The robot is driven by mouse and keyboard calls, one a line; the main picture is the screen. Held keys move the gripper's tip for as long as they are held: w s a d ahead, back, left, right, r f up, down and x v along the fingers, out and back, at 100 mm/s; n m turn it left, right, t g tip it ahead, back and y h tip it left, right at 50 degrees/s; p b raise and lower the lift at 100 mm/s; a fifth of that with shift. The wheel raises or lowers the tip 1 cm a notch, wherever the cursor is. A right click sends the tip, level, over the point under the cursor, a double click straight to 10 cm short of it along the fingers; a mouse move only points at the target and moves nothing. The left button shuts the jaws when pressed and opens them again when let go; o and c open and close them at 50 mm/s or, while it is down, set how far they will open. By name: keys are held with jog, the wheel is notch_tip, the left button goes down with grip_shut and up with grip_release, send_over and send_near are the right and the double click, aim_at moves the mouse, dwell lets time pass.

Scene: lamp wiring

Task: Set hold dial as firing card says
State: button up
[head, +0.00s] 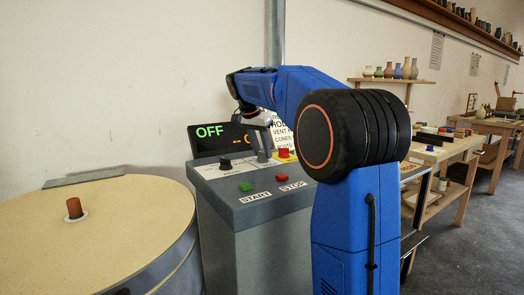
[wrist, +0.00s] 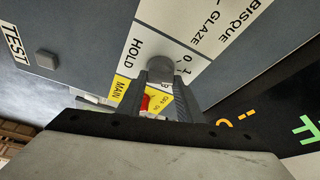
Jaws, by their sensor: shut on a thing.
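The hold dial (wrist: 161,67) is a grey knob beside the printed word HOLD in the wrist view, with a 0 and a 1 legible near it. My gripper (wrist: 165,78) is shut on it, one finger on each side. The fingers hide part of the dial and its scale, so I cannot tell its setting. In the head view my gripper (head: 263,155) comes down on the control panel (head: 257,212). The firing card (head: 281,132) stands behind the panel. My arm covers much of it, and its hold value is not readable.
The display (head: 209,132) reads OFF in green, with an orange readout partly hidden. A black knob (head: 225,163), green START button (head: 246,187), red STOP button (head: 282,177) and red main switch (head: 284,153) surround my gripper. The round kiln lid (head: 130,220) is at left.

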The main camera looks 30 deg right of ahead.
dwell(0.3)
jog(key=o, duration=1)
jog(key=shift+o, duration=0.2)
jog(key=shift+a+r, duration=0.1)
jog(key=shift+r, duration=0.05)
jog(key=v, duration=1.7)
jog(key=shift+a, duration=0.2)
